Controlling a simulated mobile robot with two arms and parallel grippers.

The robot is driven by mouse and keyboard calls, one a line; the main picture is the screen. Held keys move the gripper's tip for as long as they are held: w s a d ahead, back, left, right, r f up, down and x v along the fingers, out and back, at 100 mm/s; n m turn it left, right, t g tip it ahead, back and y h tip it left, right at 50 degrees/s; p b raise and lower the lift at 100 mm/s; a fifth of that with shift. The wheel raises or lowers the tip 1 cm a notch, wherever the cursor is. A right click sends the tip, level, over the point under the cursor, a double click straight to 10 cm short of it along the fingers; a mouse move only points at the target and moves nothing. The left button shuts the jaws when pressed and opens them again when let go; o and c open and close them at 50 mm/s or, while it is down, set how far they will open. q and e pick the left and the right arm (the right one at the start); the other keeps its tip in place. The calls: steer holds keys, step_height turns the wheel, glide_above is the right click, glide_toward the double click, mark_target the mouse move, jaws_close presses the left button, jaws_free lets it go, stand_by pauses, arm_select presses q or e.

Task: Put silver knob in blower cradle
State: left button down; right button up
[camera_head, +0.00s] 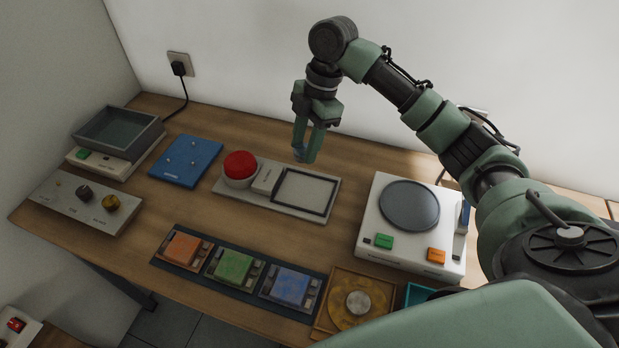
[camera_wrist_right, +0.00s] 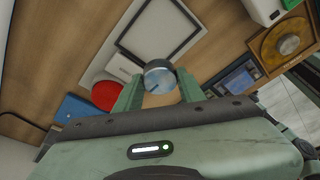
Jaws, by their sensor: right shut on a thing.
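My right gripper (camera_head: 306,155) is shut on the silver knob (camera_wrist_right: 160,78), a short round metal piece with a dark line on its face. In the head view the knob (camera_head: 299,154) is mostly hidden by the fingers. The gripper points down and appears to be above the back of the table, behind the framed pad. I cannot tell for certain which thing is the blower cradle. My left gripper is not in view.
A blue board (camera_head: 187,160) with pegs, a red button (camera_head: 240,166), a framed pad (camera_head: 304,192) and a white unit (camera_head: 370,230) with a round plate stand on the table. Orange, green and blue modules (camera_head: 233,266) sit in front. A grey tray (camera_head: 119,130) stands back left.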

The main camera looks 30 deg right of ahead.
steer(key=p, duration=0.1)
glide_above(304, 192)
steer(key=f, duration=0.7)
steer(key=shift+d+f, duration=0.35)
steer(key=shift+d, duration=0.05)
steer(key=shift+f, duration=0.55)
step_height(304, 192, down, 3)
steer(key=shift+f+p, duration=0.2)
steer(key=shift+p, duration=0.15)
steer(key=shift+f, duration=0.35)
steer(key=shift+f, duration=0.15)
steer(key=o, duration=1.3)
